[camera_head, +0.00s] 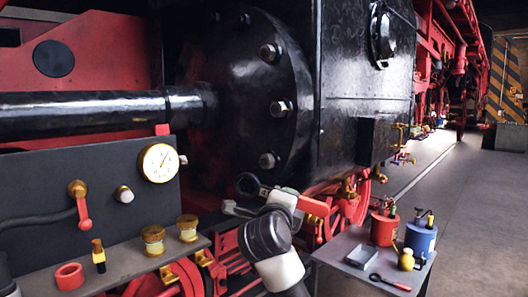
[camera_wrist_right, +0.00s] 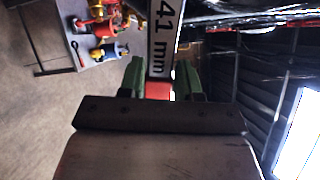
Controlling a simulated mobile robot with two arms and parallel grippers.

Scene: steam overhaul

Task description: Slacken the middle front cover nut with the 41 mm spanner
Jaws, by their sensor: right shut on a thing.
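The black cylinder's front cover (camera_head: 245,85) carries several nuts along its right rim. The middle nut (camera_head: 282,107) is a bright hex on a stud, with one nut above (camera_head: 268,52) and one below (camera_head: 268,160). My right gripper (camera_head: 283,200) is shut on the spanner, which has a dark ring end (camera_head: 247,184) and a red handle end (camera_head: 314,207). The spanner lies roughly level in the picture, below the lowest of these nuts and apart from the middle one. The right wrist view shows its "41 mm" marking (camera_wrist_right: 165,40) between green fingers. My left gripper is out of view.
A grey bench at left holds brass fittings (camera_head: 154,238), a red ring (camera_head: 69,276) and a gauge (camera_head: 158,163) behind. A side table at right holds a red pot (camera_head: 383,228), a blue can (camera_head: 420,238) and another spanner (camera_head: 390,283). Open floor lies at right.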

